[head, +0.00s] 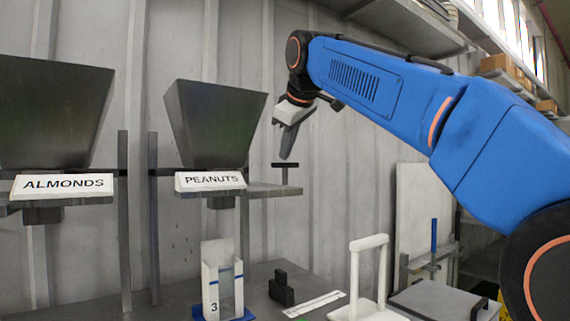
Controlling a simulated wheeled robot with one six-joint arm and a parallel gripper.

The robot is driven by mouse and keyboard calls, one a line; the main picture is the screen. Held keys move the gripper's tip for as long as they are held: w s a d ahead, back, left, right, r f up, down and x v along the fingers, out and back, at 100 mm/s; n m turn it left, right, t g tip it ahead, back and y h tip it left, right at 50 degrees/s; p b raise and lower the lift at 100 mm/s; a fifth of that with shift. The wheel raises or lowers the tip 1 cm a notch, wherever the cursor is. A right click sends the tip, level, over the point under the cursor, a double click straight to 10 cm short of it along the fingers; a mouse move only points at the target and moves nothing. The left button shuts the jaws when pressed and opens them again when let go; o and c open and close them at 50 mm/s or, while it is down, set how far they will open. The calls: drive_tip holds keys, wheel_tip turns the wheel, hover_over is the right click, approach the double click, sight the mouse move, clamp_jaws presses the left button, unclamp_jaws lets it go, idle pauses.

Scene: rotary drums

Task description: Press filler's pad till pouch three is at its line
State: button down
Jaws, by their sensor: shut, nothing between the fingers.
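The peanut filler is a grey hopper (215,122) over a shelf, with a white PEANUTS sign (211,180) in front and a dark spout (222,201) below. A flat black pad (286,165) on a short stem stands on the right end of that shelf. My gripper (287,157) is shut and points down, its tips right over the pad; I cannot tell if they touch it. Pouch three (211,285), white with a "3" and a blue line near its top, stands upright in a blue base below the spout. Its fill level cannot be made out.
A second hopper (50,110) marked ALMONDS (64,184) stands at the left. On the bench are a small black block (281,290), a white marked strip (315,304) and a white arched stand (369,242). A grey lidded box (435,299) lies at the right.

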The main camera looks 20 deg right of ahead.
drive_tip(key=shift+f, duration=1.6)
idle(1.6)
drive_tip(key=shift+r, duration=2.05)
drive_tip(key=shift+r, duration=0.1)
drive_tip(key=shift+r, duration=2.45)
